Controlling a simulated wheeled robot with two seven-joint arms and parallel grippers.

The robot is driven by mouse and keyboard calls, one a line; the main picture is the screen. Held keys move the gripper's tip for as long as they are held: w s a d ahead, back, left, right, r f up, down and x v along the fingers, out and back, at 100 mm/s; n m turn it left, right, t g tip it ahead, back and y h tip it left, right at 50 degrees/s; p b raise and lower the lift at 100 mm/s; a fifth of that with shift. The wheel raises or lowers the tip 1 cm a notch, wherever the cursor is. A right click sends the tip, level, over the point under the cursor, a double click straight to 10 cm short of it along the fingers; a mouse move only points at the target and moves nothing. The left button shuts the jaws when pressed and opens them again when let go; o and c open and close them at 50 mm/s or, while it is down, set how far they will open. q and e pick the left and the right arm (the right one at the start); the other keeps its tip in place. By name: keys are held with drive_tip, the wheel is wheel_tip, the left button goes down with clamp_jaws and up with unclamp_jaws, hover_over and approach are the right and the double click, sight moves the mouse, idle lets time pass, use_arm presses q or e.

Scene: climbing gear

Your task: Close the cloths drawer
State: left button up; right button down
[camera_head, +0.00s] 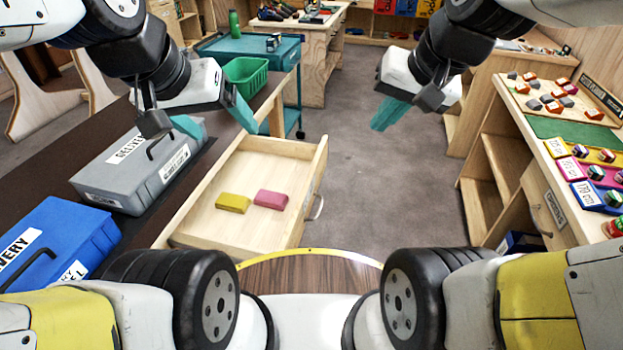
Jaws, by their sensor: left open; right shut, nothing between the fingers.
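An open wooden drawer (316,165) is pulled out from the dark-topped bench at the left. A yellow folded piece (233,202) and a pink folded piece (271,199) lie inside it. Its metal handle (318,207) is on the outer front, facing right. My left gripper (214,120) is open, with teal fingers spread above the bench edge and the drawer's far left end. My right gripper (388,115) is shut and empty, in the air over the floor, right of and beyond the drawer. Neither gripper visibly touches the drawer.
A grey case (130,180) and a blue case (60,235) lie on the dark bench (150,225). A green basket (246,75) stands near the teal cart (285,50). A shelf unit with another handled drawer (545,200) stands right. The grey floor (390,185) between is clear.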

drive_tip(key=w+a+f+m+g+y, duration=0.2)
drive_tip(key=w+a+f+m+g, duration=0.15)
drive_tip(key=w+f+m, duration=1.35)
drive_tip(key=m, duration=0.2)
approach(306, 212)
drive_tip(key=d+r, duration=0.5)
drive_tip(key=shift+g+h, duration=0.35)
drive_tip(key=shift+h, duration=0.05)
drive_tip(key=x, duration=0.3)
drive_tip(key=a+x, duration=0.1)
drive_tip(key=x, duration=0.3)
drive_tip(key=a+x, duration=0.1)
drive_tip(key=x, duration=0.2)
drive_tip(key=shift+s+r, duration=0.1)
drive_tip(key=shift+r, duration=0.05)
drive_tip(key=shift+a, duration=0.65)
drive_tip(key=shift+w+a, duration=0.1)
drive_tip(key=shift+w, duration=0.15)
